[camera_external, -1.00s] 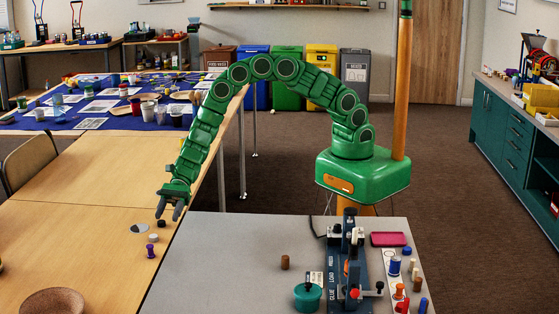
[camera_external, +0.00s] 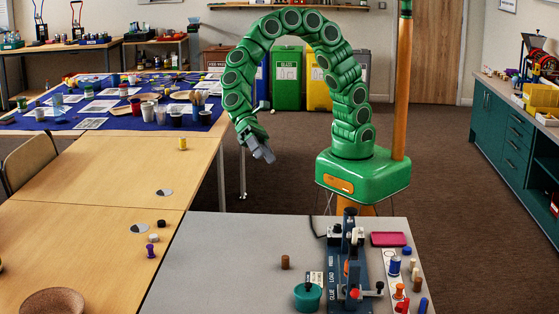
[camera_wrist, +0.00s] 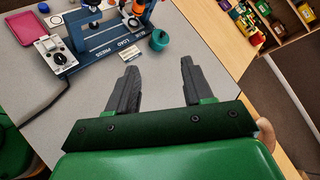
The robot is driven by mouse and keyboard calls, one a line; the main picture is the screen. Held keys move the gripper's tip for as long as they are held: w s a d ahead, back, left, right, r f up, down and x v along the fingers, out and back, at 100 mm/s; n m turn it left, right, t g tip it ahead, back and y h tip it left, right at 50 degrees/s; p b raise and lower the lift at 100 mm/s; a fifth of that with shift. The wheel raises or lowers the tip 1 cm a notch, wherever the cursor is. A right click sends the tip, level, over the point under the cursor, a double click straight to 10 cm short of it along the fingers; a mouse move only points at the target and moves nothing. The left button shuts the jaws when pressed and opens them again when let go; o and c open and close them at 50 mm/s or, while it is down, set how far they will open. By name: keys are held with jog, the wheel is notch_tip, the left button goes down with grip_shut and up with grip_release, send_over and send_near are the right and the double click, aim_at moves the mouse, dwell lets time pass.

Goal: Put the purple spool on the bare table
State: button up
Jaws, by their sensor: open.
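The purple spool (camera_external: 150,251) stands on the bare wooden table (camera_external: 90,231) at the left, near its right edge. A white spool (camera_external: 153,238) and a small black piece (camera_external: 161,223) are just behind it. My gripper (camera_external: 264,152) is raised in the air, right of the wooden table and well away from the purple spool. It also shows in the wrist view (camera_wrist: 158,72), with its fingers apart and nothing between them. I cannot make out the purple spool in the wrist view.
A grey table (camera_external: 235,255) at the front carries a blue press (camera_external: 350,265), a teal pot (camera_external: 307,296), a brown spool (camera_external: 285,262) and a pink tray (camera_external: 388,239). A cork bowl (camera_external: 52,301) is at front left. A yellow spool (camera_external: 183,143) stands farther back on wood.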

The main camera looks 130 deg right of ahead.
jog(key=s+r+n+g+h, duration=0.2)
jog(key=s+n, duration=0.2)
jog(key=s, duration=0.6)
jog(key=s+r+n+g+h, duration=0.2)
jog(key=s+n, duration=0.2)
jog(key=s, duration=0.6)
jog(key=s+d+n+h, duration=0.2)
jog(key=s+d+h, duration=0.2)
jog(key=s+d, duration=0.3)
jog(key=s+d+n+h, duration=0.3)
jog(key=s+d, duration=0.3)
jog(key=s, duration=0.6)
jog(key=shift+s+d+h, duration=0.25)
jog(key=shift+d+h, duration=0.1)
jog(key=shift+h, duration=0.05)
